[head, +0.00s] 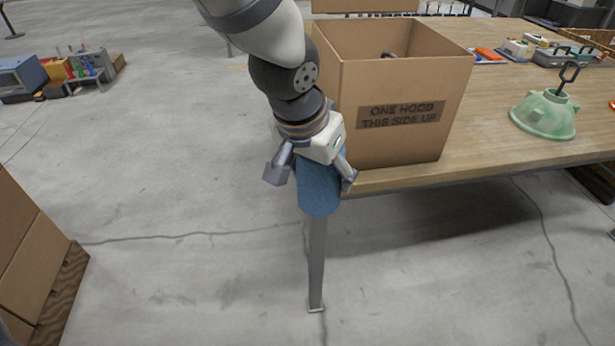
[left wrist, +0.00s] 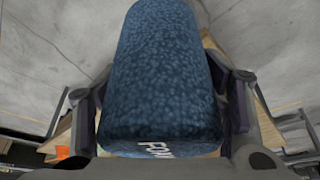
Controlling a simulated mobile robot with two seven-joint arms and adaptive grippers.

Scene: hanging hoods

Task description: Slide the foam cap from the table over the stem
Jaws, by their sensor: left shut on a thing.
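The foam cap (head: 318,195) is a blue speckled cylinder. My left gripper (head: 314,176) is shut on it, with a finger on each side, and holds it off the table's near left corner, in front of the cardboard box. The cap fills the middle of the left wrist view (left wrist: 162,70), with white lettering partly visible at its lower end. A small dark piece (head: 389,55) shows inside the open box; it may be the top of the stem, but the walls hide the rest. My right gripper is not in view.
The open cardboard box (head: 405,110), marked "ONE HOOD THIS SIDE UP", stands on the wooden table (head: 490,125) near its corner. A green hood (head: 545,115) with a dark hook stands to the right. Tools lie behind. More boxes (head: 30,245) stand at left; floor between is clear.

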